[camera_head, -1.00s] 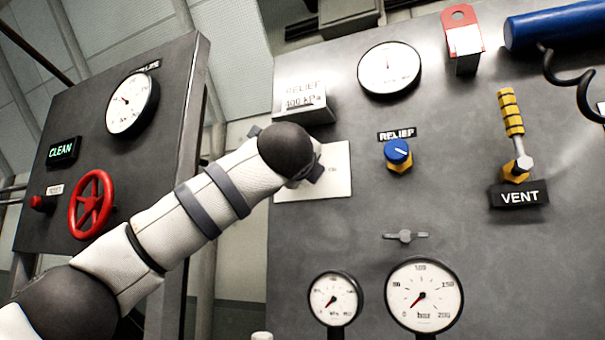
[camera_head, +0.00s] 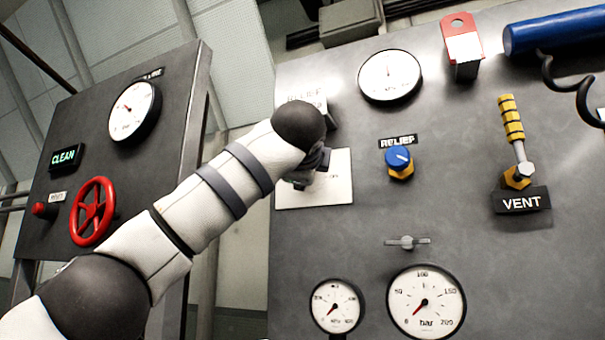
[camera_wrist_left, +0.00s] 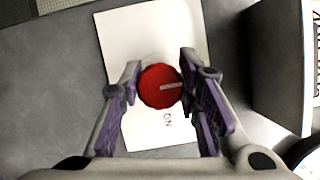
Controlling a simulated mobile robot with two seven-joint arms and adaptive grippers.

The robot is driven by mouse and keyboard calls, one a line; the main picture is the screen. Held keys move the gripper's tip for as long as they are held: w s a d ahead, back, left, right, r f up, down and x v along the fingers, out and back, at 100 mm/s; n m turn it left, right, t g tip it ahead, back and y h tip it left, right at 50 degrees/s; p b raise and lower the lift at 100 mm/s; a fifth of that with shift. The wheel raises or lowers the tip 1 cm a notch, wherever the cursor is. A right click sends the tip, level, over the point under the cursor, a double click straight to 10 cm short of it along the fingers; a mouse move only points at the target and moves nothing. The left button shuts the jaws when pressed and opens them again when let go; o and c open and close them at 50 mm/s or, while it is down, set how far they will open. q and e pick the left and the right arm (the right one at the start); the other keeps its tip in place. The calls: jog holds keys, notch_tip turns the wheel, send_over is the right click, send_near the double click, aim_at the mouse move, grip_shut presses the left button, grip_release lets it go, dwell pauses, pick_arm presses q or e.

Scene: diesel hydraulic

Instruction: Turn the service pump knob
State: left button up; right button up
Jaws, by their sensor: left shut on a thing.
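A round red knob (camera_wrist_left: 160,86) with a pale pointer line sits on a white plate (camera_wrist_left: 125,40) marked "ON" in the left wrist view. The pointer line runs toward the right of that picture. My left gripper (camera_wrist_left: 160,90) has its two purple-padded fingers on either side of the knob, shut on it. In the head view the white plate (camera_head: 335,185) shows on the grey panel, and my left wrist and gripper (camera_head: 312,165) cover the knob. My right gripper is in neither view.
A relief box (camera_head: 325,105) juts out just above the plate. To the right are a blue relief knob (camera_head: 399,158), a yellow vent lever (camera_head: 513,120) and a small grey latch (camera_head: 407,242). Gauges (camera_head: 426,300) stand below. A red handwheel (camera_head: 92,211) is on the left panel.

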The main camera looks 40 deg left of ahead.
pick_arm(q)
jog(key=o, duration=1.2)
jog(key=v, duration=1.2)
jog(key=shift+s, duration=0.1)
